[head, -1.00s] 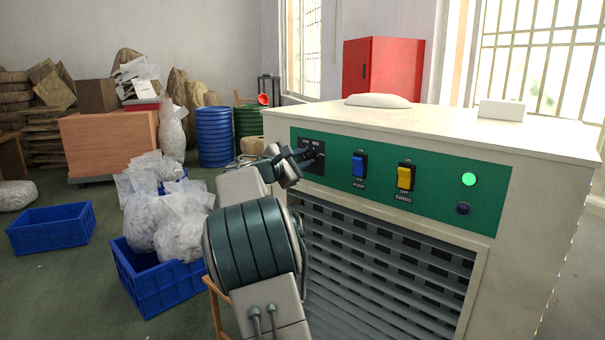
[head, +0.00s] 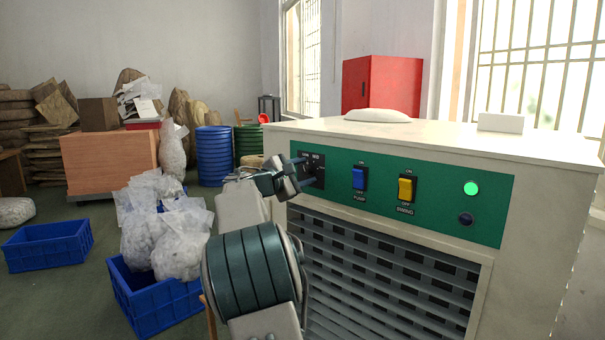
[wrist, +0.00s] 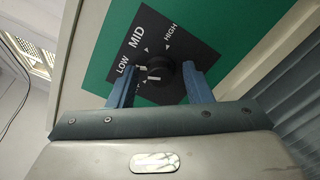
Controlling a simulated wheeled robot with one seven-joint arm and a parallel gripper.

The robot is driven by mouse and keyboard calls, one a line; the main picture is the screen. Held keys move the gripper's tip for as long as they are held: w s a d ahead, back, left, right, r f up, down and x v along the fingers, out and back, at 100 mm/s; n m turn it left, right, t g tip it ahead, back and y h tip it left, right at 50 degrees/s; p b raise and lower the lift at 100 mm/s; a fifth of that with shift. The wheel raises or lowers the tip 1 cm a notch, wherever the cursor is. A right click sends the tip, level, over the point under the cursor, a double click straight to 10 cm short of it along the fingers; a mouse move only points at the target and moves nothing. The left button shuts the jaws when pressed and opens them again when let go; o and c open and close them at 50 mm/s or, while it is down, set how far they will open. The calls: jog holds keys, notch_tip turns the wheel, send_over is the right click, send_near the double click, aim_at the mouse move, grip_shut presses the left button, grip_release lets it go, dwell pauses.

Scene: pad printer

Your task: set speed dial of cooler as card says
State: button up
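The cooler (head: 400,150) is a cream cabinet with a green control panel (head: 432,190). Its speed dial is a black knob (wrist: 162,74) on a black plate marked LOW, MID and HIGH, seen in the wrist view. A white mark shows on the knob, but I cannot tell surely which setting it points at; the plate's lower part is hidden. My gripper (wrist: 158,76) is open, with one blue-grey finger on each side of the knob and gaps visible. In the head view my gripper (head: 300,172) is at the panel's left end and hides the knob. I see no readable card.
A blue PUMP switch (head: 359,178) and a yellow SWING switch (head: 405,187) sit right of the dial, then a lit green lamp (head: 471,188). A white block (head: 501,122) and a flat white thing (head: 378,115) lie on top. Blue crates (head: 150,300) stand at left.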

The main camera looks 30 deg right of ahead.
jog(key=b+v, duration=0.1)
jog(key=v, duration=1.2)
jog(key=shift+s+a+b, duration=0.2)
jog(key=shift+a+b, duration=0.15)
jog(key=shift+b, duration=0.05)
jog(key=s+a+f+m+g+y+p, duration=0.1)
jog(key=s+a+f+m+y+p, duration=0.2)
jog(key=s+f+y, duration=0.65)
jog(key=s+a+f+m+y+p, duration=0.2)
jog(key=s+a, duration=0.5)
jog(key=s, duration=0.4)
jog(key=s+a+f+m+y+p, duration=0.2)
jog(key=s+a+f+m+y, duration=0.3)
jog(key=s+a+f, duration=0.3)
jog(key=s+y, duration=0.1)
jog(key=s, duration=0.2)
jog(key=shift+s+a+f+m+g+p, duration=0.25)
jog(key=shift+s+f+m+g+p, duration=0.05)
jog(key=shift+s+g, duration=0.1)
